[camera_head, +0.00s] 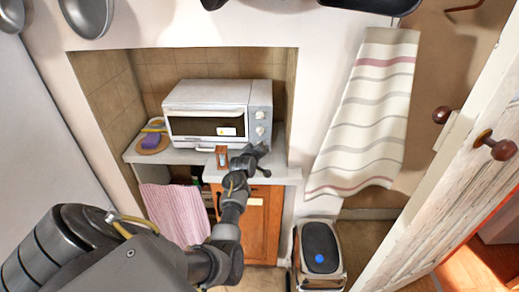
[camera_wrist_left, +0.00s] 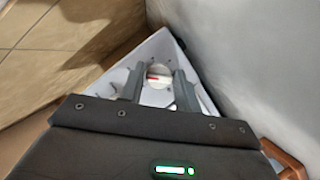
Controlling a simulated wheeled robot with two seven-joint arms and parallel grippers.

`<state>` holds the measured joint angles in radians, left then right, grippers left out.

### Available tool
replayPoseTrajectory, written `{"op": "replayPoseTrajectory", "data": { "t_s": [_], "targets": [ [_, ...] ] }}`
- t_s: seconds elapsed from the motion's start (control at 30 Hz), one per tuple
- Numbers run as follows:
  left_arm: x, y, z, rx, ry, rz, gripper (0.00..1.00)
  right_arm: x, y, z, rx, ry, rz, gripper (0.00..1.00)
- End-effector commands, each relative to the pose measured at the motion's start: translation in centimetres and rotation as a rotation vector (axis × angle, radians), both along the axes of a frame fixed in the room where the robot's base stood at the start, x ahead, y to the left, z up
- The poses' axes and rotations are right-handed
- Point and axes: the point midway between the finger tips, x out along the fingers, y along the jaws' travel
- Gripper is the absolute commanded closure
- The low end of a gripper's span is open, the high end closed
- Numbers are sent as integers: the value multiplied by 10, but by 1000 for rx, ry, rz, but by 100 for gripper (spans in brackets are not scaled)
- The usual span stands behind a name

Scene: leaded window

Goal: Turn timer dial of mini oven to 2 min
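The white mini oven (camera_head: 205,95) stands on the shelf in the wall recess, its door shut. Its control panel is at the right of its front; an upper dial (camera_head: 260,115) and a dial below it (camera_head: 260,131) show there. My left gripper (camera_head: 263,157) is in front of the lower part of this panel and may hide more of it. In the left wrist view, my left gripper (camera_wrist_left: 159,78) is open, with one finger on each side of a pale round dial (camera_wrist_left: 158,72) with a red mark. Whether the fingers touch it cannot be told. My right gripper is out of view.
A wooden sand timer (camera_head: 221,156) stands on the shelf edge in front of the oven. A purple sponge (camera_head: 151,141) lies on a round board at left. A pink towel (camera_head: 174,213) and cabinet door (camera_head: 264,222) are below. A pedal bin (camera_head: 320,248) stands at right.

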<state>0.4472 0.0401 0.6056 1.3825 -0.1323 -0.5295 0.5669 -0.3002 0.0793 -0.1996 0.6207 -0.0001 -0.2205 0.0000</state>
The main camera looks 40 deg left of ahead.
Motion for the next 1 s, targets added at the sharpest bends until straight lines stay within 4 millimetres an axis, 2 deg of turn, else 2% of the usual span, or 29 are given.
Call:
{"op": "replayPoseTrajectory", "data": {
  "t_s": [0.03, 0.17, 0.2, 0.4, 0.63, 0.67, 0.8, 1.0],
  "targets": [
    [0, 0, 0, 0, 0, 0, 74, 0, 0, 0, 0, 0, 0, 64],
    [0, 0, 0, 0, 0, 0, 92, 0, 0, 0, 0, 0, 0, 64],
    [0, 0, 0, 0, 1, -1, 93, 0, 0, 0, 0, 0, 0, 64],
    [0, -1, 2, 72, 57, -1, 93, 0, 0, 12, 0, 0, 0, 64],
    [0, -1, 0, 78, 60, -1, 93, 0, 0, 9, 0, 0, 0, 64],
    [0, -1, 0, 78, 60, -1, 68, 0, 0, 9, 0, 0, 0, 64],
    [0, 0, 0, 77, 59, -1, 49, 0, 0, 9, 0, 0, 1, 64],
    [0, 0, 0, 78, 59, 1, 48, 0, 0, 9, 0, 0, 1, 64]
  ]
}}
